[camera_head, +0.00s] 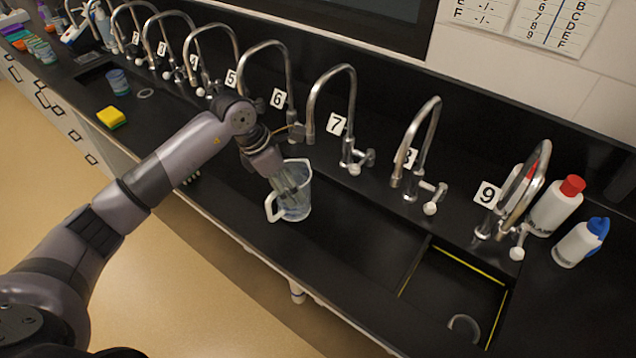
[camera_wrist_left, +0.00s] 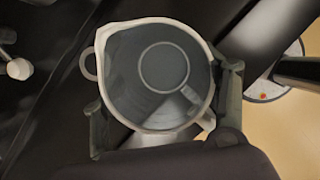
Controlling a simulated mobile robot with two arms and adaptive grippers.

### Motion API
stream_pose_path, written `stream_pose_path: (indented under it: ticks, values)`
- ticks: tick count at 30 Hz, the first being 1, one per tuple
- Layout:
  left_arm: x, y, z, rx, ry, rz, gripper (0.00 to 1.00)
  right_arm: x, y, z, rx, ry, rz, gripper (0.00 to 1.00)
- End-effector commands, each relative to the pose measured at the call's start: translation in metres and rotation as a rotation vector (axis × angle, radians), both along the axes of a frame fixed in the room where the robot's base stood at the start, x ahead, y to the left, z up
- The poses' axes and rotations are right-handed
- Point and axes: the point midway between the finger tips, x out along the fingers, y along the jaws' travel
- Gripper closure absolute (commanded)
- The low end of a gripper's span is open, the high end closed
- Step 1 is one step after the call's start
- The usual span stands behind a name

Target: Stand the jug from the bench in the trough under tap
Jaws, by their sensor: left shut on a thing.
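A clear jug (camera_head: 300,206) with a white rim and handle is upright over the black bench, in front of the taps labelled 6 and 7. My left gripper (camera_head: 288,183) comes down onto it and is shut on it. In the left wrist view the jug (camera_wrist_left: 150,75) is seen from above, with a finger on each side and a pale ring at its bottom. Whether its base touches the bench is unclear. A dark trough (camera_head: 420,262) with yellow edge lines lies at the right, in front of taps 8 and 9 (camera_head: 487,195). My right gripper is not in view.
Several curved taps stand along the back, among them tap 7 (camera_head: 336,124) and tap 8 (camera_head: 405,158). Two bottles (camera_head: 555,208) (camera_head: 580,242) stand at the right. A yellow sponge (camera_head: 111,117) and a cup (camera_head: 118,82) are at the left. Bench between jug and trough is clear.

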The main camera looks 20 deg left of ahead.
Motion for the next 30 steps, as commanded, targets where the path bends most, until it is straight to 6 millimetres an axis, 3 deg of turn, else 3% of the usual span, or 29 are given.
stream_pose_path:
  ticks: [1, 5, 15, 29, 30]
  values:
    - [0.005, -0.011, -0.001, -0.004, 0.003, -0.002, 0.62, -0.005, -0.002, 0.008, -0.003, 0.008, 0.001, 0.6]
    - [0.015, -0.026, -0.013, -0.001, 0.002, -0.001, 0.62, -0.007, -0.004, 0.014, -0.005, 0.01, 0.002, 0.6]
    - [0.032, -0.054, -0.033, -0.002, 0.003, 0.0, 0.62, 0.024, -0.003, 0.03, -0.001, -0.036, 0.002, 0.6]
    - [0.035, -0.058, -0.047, 0.002, -0.001, -0.001, 0.62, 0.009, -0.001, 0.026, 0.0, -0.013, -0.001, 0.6]
    - [0.035, -0.058, -0.045, 0.002, -0.001, -0.001, 0.3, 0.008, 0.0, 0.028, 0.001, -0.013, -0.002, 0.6]
